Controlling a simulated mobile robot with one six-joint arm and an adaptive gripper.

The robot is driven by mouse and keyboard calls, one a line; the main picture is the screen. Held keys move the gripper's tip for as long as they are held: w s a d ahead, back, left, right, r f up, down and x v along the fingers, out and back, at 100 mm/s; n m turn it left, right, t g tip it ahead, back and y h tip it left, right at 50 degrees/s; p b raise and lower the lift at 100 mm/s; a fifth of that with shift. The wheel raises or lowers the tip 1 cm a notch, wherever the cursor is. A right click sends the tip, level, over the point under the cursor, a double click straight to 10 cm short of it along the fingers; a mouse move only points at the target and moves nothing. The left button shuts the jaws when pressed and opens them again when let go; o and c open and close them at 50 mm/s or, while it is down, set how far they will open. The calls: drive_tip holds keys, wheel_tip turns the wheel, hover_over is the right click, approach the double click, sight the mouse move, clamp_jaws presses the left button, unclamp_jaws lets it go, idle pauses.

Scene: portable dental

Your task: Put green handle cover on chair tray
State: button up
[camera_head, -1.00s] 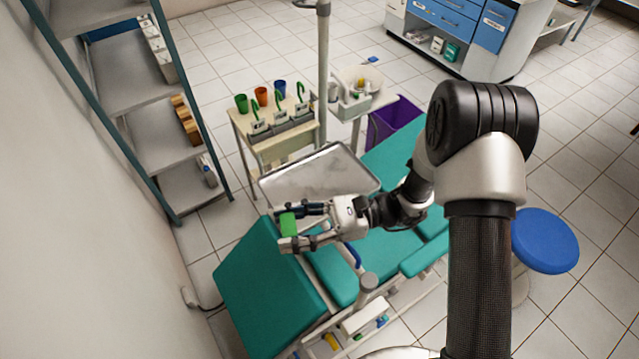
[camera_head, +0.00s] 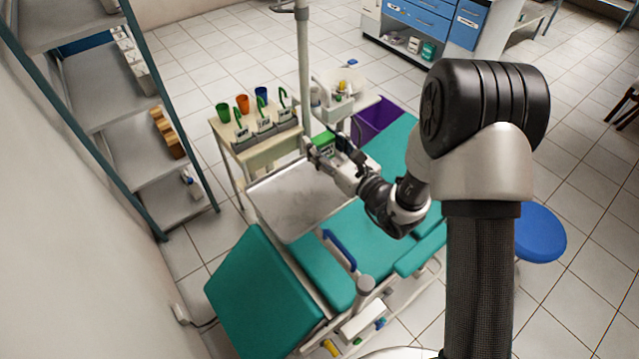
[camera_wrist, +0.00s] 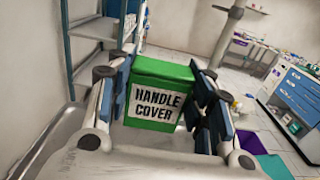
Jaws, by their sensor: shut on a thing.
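The green handle cover (camera_wrist: 158,92) is a green box with a white label reading "HANDLE COVER". In the wrist view it sits between the two blue-padded fingers of my gripper (camera_wrist: 165,95), which is shut on it. In the head view the green cover (camera_head: 324,139) shows in the jaws of my gripper (camera_head: 328,146), close to the right back corner of the chair tray. The chair tray (camera_head: 285,200) is a grey metal tray with a raised rim, and it looks empty. The cover appears held above the tray's level; its exact height is hard to tell.
A side table (camera_head: 255,150) with several coloured cups stands behind the tray, next to a vertical pole (camera_head: 304,70). The teal chair (camera_head: 262,290) lies in front. A purple bin (camera_head: 378,118) and a blue stool (camera_head: 538,232) stand to the right. Shelves (camera_head: 110,100) line the left wall.

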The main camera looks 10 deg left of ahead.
wheel_tip(320, 180, down, 13)
drive_tip(key=b, duration=0.3)
drive_tip(key=shift+f, duration=0.15)
drive_tip(key=shift+f, duration=0.15)
drive_tip(key=o, duration=0.8)
